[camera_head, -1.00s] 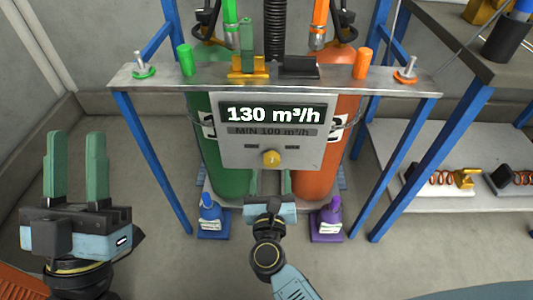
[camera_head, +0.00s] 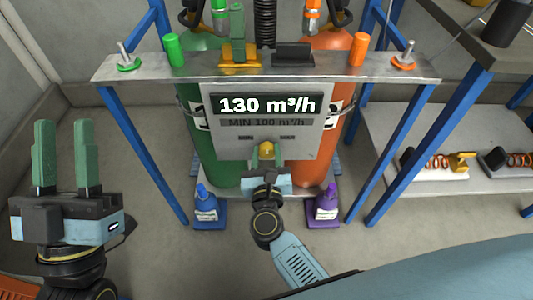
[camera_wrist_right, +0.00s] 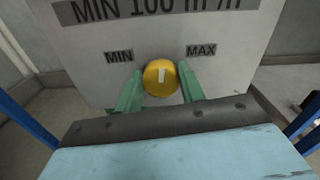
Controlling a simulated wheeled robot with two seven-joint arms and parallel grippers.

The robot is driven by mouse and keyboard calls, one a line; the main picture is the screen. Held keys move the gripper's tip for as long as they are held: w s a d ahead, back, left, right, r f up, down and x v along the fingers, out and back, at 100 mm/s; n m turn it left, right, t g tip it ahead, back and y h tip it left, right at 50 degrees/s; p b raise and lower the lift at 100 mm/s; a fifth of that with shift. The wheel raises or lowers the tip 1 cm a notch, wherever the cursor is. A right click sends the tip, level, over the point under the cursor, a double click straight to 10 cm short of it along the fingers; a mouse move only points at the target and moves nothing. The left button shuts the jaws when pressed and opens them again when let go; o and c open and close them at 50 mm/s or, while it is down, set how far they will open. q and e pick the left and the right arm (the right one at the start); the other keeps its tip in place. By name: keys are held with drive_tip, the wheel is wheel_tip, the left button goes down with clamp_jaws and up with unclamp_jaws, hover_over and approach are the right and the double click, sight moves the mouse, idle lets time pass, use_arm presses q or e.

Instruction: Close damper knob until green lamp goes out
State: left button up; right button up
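The yellow damper knob (camera_wrist_right: 161,77) sits on the grey panel (camera_wrist_right: 90,75) between the MIN and MAX labels; its white mark points about straight up. It also shows in the head view (camera_head: 267,149). The display (camera_head: 265,104) reads 130 m³/h, above a MIN 100 m³/h label. My right gripper (camera_wrist_right: 158,90) is open, its green fingers on either side of the knob, with small gaps visible. My left gripper (camera_head: 62,155) is open and empty at the left. I cannot make out a lit green lamp.
A metal shelf (camera_head: 140,68) on blue legs holds green and orange caps. Green and orange cylinders stand behind the panel. A side bench (camera_head: 425,150) with coiled parts is at the right.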

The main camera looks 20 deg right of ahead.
drive_tip(key=shift+c, duration=0.5)
drive_tip(key=shift+r+n+p, duration=0.1)
drive_tip(key=shift+n+p, duration=0.55)
drive_tip(key=shift+n, duration=0.15)
use_arm(q)
drive_tip(key=shift+w+d+f+g+p, duration=0.15)
drive_tip(key=shift+w+f+g, duration=0.3)
drive_tip(key=shift+g, duration=0.25)
drive_tip(key=shift+w+d+f+g+p, duration=0.15)
drive_tip(key=shift+w+f+g, duration=0.3)
drive_tip(key=shift+g, duration=0.25)
use_arm(e)
drive_tip(key=shift+n, duration=0.7)
use_arm(q)
drive_tip(key=shift+y, duration=0.4)
use_arm(e)
drive_tip(key=o, duration=1)
drive_tip(key=shift+c, duration=0.2)
use_arm(q)
drive_tip(key=shift+s, duration=0.1)
use_arm(e)
drive_tip(key=shift+a, duration=0.1)
